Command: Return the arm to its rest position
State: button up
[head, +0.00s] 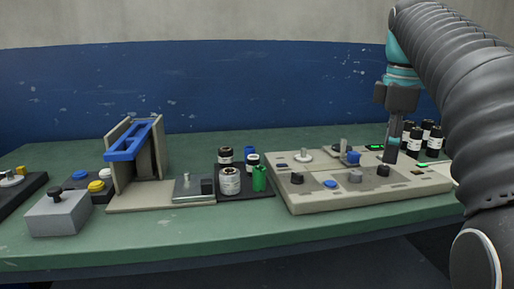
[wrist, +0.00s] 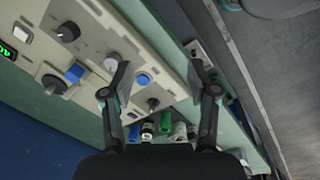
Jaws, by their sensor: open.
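My gripper (head: 392,148) hangs from my dark, ribbed arm at the right of the head view, above the back right part of the beige control panel (head: 350,199). In the wrist view my gripper (wrist: 158,83) shows its two fingers spread apart with nothing between them. The panel (wrist: 104,75) with its knobs and blue buttons lies beyond the fingers. In the head view the fingertips overlap the panel's back edge, and I cannot tell how far above it they are.
A green table (head: 160,238) carries a blue-topped stand (head: 130,146), a grey box with a black knob (head: 58,212), and a dark tray of jars and a green bottle (head: 260,178). Several dark bottles (head: 433,140) stand behind the panel at right. A blue wall (head: 200,90) is behind.

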jog(key=f+m, duration=0.3)
jog(key=f, duration=0.1)
jog(key=a+f+m+t, duration=0.1)
jog(key=f+m, duration=0.2)
jog(key=f, duration=0.1)
jog(key=f+m+t, duration=0.1)
jog(key=f+m, duration=0.2)
jog(key=f, duration=0.1)
jog(key=shift+a+f, duration=0.2)
jog(key=shift+a, duration=0.15)
jog(key=s+a+f+m+t, duration=0.1)
jog(key=s+a+f, duration=0.3)
jog(key=s, duration=0.5)
jog(key=s+a+f+m+t, duration=0.1)
jog(key=s+a+f, duration=0.3)
jog(key=s+f, duration=0.5)
jog(key=shift+a+f+m+t, duration=0.2)
jog(key=shift+f+m+t, duration=0.1)
jog(key=shift+m, duration=0.5)
